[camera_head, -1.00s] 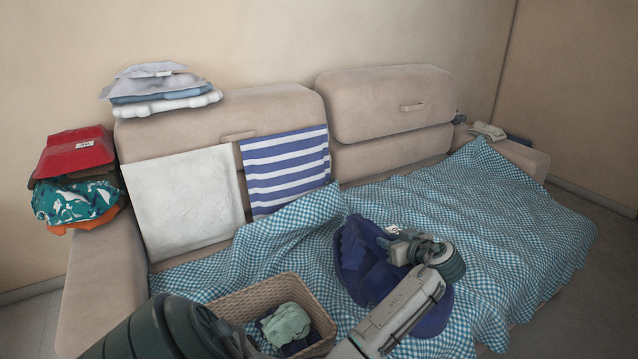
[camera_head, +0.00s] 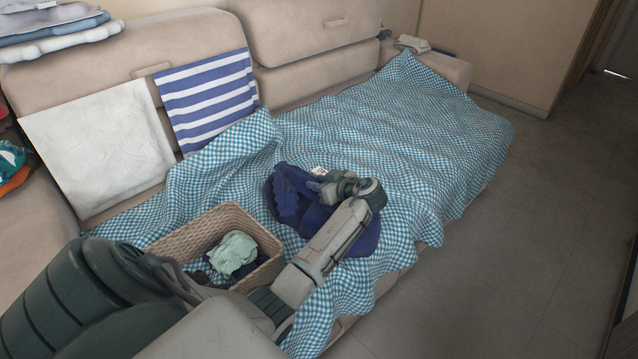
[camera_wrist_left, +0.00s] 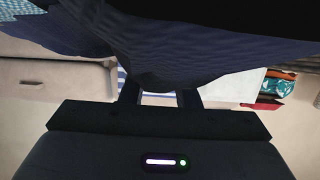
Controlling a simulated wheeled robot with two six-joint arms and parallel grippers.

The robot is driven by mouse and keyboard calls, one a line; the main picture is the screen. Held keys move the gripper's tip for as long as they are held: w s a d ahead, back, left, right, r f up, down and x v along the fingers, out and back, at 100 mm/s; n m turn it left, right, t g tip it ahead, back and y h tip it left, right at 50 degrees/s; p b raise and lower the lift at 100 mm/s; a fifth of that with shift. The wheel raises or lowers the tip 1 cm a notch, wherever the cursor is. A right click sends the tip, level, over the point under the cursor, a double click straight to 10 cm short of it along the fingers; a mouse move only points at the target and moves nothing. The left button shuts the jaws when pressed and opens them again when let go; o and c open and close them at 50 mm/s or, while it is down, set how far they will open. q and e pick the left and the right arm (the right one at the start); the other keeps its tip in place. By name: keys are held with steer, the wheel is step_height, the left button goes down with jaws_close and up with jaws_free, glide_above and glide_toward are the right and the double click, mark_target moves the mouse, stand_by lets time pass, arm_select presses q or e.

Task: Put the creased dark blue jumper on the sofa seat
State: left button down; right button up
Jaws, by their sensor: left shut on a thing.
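The creased dark blue jumper (camera_head: 295,198) is bunched over the blue checked cover on the sofa seat (camera_head: 420,130). Part of it is hidden behind my left forearm. My left gripper (camera_head: 322,186) is shut on the jumper, near its upper edge, where a small white tag shows. In the left wrist view the dark cloth (camera_wrist_left: 150,45) hangs across the fingers (camera_wrist_left: 158,97) and fills the upper middle. I cannot tell whether all of the jumper rests on the cover. My right gripper is not in view.
A wicker basket (camera_head: 190,238) holding pale green cloth (camera_head: 233,252) stands left of the jumper. A white cloth (camera_head: 98,150) and a blue striped cloth (camera_head: 207,98) lean on the backrest. The checked cover right of the jumper is clear, with open floor (camera_head: 510,220) beyond.

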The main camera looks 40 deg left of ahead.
arm_select(q)
steer(key=c, duration=1.1)
jaws_free()
steer(key=shift+d, duration=0.1)
steer(key=v, duration=1.2)
steer(key=shift+r, duration=0.15)
